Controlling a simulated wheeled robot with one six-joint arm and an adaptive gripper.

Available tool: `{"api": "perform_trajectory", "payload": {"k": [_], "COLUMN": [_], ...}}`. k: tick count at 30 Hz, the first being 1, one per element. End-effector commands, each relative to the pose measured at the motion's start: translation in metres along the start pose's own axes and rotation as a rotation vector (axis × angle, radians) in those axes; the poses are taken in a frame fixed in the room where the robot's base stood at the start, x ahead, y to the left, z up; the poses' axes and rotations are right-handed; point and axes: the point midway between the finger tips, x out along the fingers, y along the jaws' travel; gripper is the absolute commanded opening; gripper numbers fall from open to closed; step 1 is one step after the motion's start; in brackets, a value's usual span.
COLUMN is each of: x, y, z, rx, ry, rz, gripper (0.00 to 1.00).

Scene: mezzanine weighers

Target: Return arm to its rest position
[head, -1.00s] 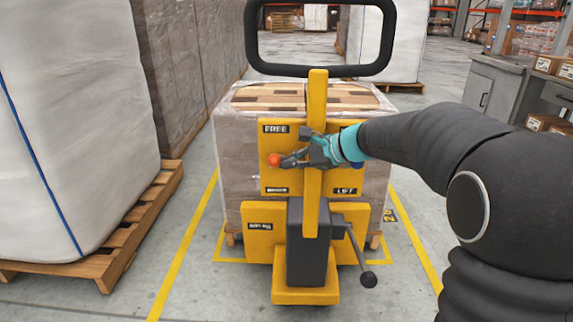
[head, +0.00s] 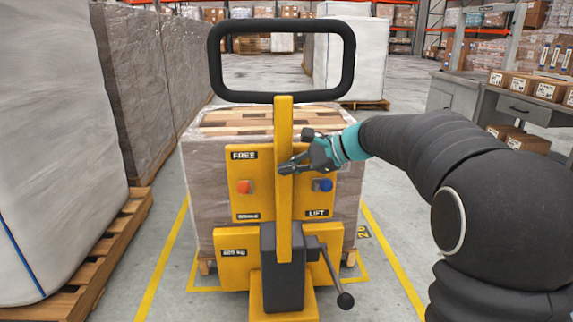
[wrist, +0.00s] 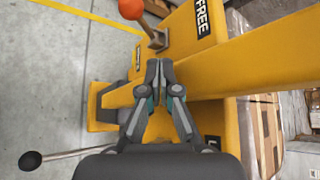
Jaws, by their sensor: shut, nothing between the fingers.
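My gripper (head: 284,168) is shut and empty. In the head view it hangs in front of the yellow upright post of the pallet truck (head: 284,185). The red knob (head: 244,187) under the FREE label is left of the gripper, apart from it. A blue knob (head: 322,185) above the LIFT label is right of the post, just below my gripper. In the wrist view my closed fingertips (wrist: 158,65) point toward the yellow panel, with the orange-red lever knob (wrist: 131,8) beyond them at the top. Contact with the post cannot be told.
The truck's black loop handle (head: 282,97) rises above the gripper. A black-knobbed crank (head: 345,300) sticks out low on the right. A wrapped pallet load (head: 200,170) stands behind the panel. White wrapped loads (head: 55,120) stand left, a grey workbench (head: 530,108) right. Floor near the yellow lines is clear.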

Motion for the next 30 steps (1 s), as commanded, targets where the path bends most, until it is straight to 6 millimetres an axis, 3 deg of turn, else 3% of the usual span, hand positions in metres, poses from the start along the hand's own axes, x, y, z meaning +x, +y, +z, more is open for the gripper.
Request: {"api": "perform_trajectory", "payload": {"k": [5,8,18,30], "x": [-0.01,-0.023,-0.08,-0.147], "y": [0.02,0.048,0.167,0.298], "z": [0.011,0.022,0.046,0.041], "rx": [-0.075,-0.175,-0.602,-1.104], "ry": [0.049,0.11,0.34,0.548], "rz": [0.037,0.091,0.338,0.672], "gripper": [0.0,0.0,0.0,0.0]}}
